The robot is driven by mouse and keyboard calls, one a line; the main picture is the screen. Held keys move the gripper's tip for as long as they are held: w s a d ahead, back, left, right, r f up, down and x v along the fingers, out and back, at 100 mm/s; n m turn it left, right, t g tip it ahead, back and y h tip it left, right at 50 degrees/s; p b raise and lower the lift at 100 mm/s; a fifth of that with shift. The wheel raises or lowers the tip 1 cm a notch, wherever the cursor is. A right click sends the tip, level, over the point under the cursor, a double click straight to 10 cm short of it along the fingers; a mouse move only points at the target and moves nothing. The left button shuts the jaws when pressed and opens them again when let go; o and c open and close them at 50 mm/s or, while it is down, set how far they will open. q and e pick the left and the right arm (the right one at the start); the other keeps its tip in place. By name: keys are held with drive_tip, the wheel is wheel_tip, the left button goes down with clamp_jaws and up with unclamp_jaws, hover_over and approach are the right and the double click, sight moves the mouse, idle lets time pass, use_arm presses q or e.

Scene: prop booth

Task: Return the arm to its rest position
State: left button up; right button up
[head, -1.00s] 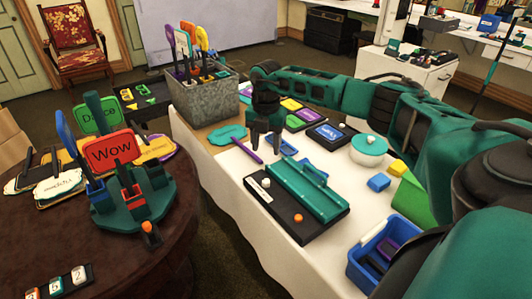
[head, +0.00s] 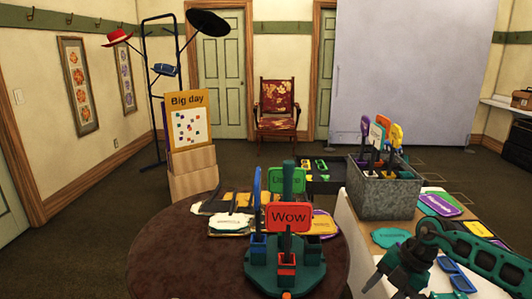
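My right arm (head: 480,258) comes in at the lower right corner of the head view. Its gripper (head: 385,286) hangs over the white-covered table, partly cut off by the bottom edge. Its fingers look apart, with nothing seen between them. A teal sign (head: 390,237) lies on the table just beyond the gripper. My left gripper is not in view.
A round dark table (head: 180,250) holds a teal stand (head: 262,275) with a red "Wow" sign (head: 288,217). A grey metal box (head: 385,198) of paddles stands beyond my gripper. A chair (head: 278,105) and coat rack (head: 152,90) stand on open floor behind.

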drive_tip(key=s+a+r+m+t+y, duration=0.1)
drive_tip(key=s+a+t+y, duration=0.15)
drive_tip(key=a, duration=0.55)
drive_tip(key=s+a+m+t+y, duration=0.1)
drive_tip(key=a+m+t+y, duration=0.1)
drive_tip(key=a+y, duration=0.35)
drive_tip(key=s+a+r+m+t+y, duration=0.1)
drive_tip(key=s+a+t+y, duration=0.1)
drive_tip(key=a, duration=0.8)
drive_tip(key=s+d+f+m+t+h, duration=0.1)
drive_tip(key=s+d+f+m+h, duration=0.4)
drive_tip(key=m, duration=0.5)
drive_tip(key=s+d+f+m+t+h, duration=0.2)
drive_tip(key=s+d+f+m+h, duration=0.4)
drive_tip(key=s+m, duration=0.4)
wheel_tip(320, 180, down, 2)
drive_tip(key=shift+d+h, duration=0.3)
drive_tip(key=shift+h, duration=0.6)
drive_tip(key=shift+t, duration=0.25)
drive_tip(key=shift+c, duration=0.9)
